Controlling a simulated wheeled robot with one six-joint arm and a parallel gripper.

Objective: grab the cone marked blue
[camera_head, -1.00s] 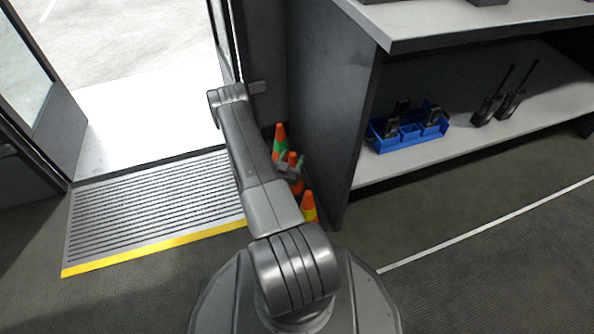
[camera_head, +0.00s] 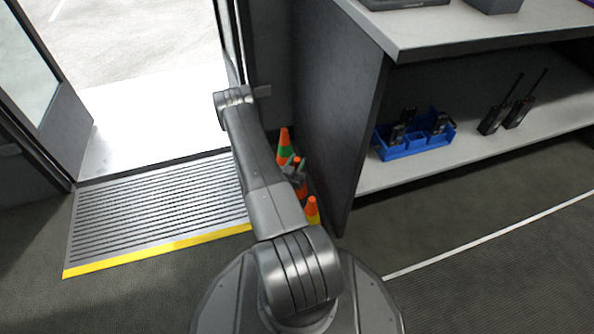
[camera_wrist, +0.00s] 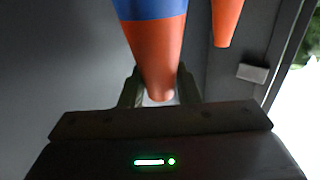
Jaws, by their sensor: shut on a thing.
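An orange cone with a blue band (camera_wrist: 157,45) stands between my gripper's two fingers (camera_wrist: 159,92) in the wrist view. In the head view my gripper (camera_head: 296,171) is among the cones beside the shelf unit, partly hidden by my arm. Orange parts of a cone (camera_head: 301,190) show just below it, but no blue band is visible there.
A green-banded cone (camera_head: 284,148) stands behind and a yellow-banded cone (camera_head: 312,211) in front. Another orange cone (camera_wrist: 227,20) is close by in the wrist view. The shelf unit's side panel (camera_head: 335,130) is just right; the ribbed step (camera_head: 150,210) lies left.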

